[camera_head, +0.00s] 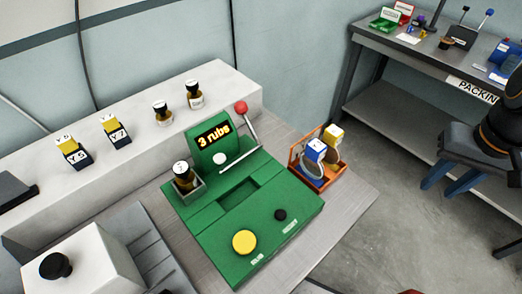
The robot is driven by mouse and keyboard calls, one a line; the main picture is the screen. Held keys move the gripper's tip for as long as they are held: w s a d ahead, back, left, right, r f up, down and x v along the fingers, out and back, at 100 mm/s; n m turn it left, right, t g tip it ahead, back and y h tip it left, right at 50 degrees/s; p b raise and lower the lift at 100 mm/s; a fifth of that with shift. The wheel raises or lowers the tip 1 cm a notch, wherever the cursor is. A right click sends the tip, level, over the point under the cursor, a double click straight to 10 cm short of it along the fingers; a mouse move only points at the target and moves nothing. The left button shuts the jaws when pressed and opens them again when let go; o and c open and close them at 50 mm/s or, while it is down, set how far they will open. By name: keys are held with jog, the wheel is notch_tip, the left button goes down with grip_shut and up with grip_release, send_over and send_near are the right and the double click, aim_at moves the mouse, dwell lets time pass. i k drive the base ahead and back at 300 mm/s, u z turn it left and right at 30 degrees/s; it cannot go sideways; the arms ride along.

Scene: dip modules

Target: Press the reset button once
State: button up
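My gripper (446,188) is at the right edge, well apart from the machine and over the floor side. Its two blue fingers look spread and nothing shows between them.
A red-knobbed lever (241,108) rises at the machine's back right. A bottle (182,176) sits in its left holder. An orange basket (298,172) with boxes stands right of it. Bottles and boxes line the white ledge (232,88). A packing bench (362,42) stands behind my arm.

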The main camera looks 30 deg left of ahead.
aim_at(279, 214)
jog(key=k, duration=1)
jog(key=z, duration=1.25)
jog(key=i, duration=1.1)
jog(key=u, duration=3.55)
jog(key=i, duration=0.5)
jog(key=z, duration=0.05)
